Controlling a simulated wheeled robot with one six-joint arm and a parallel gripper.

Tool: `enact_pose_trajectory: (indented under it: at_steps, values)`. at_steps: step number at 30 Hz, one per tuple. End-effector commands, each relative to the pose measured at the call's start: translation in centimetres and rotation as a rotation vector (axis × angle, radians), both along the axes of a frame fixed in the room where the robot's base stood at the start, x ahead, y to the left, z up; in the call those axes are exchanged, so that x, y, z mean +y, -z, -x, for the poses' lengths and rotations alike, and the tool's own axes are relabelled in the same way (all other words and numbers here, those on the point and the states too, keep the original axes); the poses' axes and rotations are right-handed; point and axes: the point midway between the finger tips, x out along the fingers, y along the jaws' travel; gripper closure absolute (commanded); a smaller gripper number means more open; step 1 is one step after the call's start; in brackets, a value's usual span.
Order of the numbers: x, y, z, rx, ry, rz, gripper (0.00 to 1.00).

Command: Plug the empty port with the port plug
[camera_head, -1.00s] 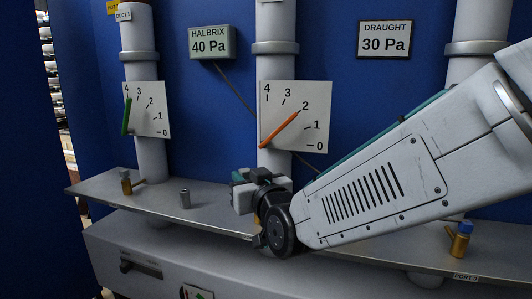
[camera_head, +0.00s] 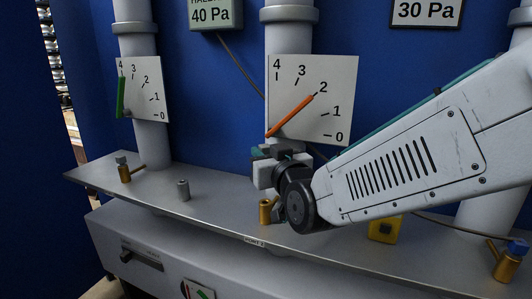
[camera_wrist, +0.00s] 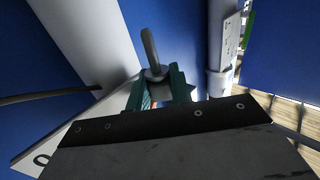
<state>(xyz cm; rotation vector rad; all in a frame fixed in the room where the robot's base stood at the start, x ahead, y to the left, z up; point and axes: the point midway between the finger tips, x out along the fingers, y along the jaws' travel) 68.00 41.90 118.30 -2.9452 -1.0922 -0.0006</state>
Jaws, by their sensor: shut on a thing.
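My gripper (camera_head: 262,166) is in front of the middle pipe, a little above the shelf. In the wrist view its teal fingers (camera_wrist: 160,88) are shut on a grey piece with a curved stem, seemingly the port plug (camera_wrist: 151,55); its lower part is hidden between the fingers. The middle brass port (camera_head: 265,212) stands on the shelf below my gripper, with no coloured cap visible; my wrist partly covers its right side. The right brass port (camera_head: 506,266) has a blue cap.
The metal shelf (camera_head: 215,207) runs across the panel. A small grey cylinder (camera_head: 183,190) stands on it, left of the middle port. A yellow block (camera_head: 385,229) sits under my arm. The white dial board (camera_head: 315,98) is close behind my gripper.

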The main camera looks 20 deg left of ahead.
Motion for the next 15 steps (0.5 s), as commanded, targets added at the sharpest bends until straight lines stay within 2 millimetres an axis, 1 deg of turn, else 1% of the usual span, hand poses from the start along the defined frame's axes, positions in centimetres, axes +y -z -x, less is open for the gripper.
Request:
enact_pose_trajectory:
  at_steps: [12,15]
  values:
    - [-0.1,3.9,-0.2,0.002,0.003,0.003,1.0]
    - [-0.1,4.6,-0.2,0.001,0.003,0.002,1.0]
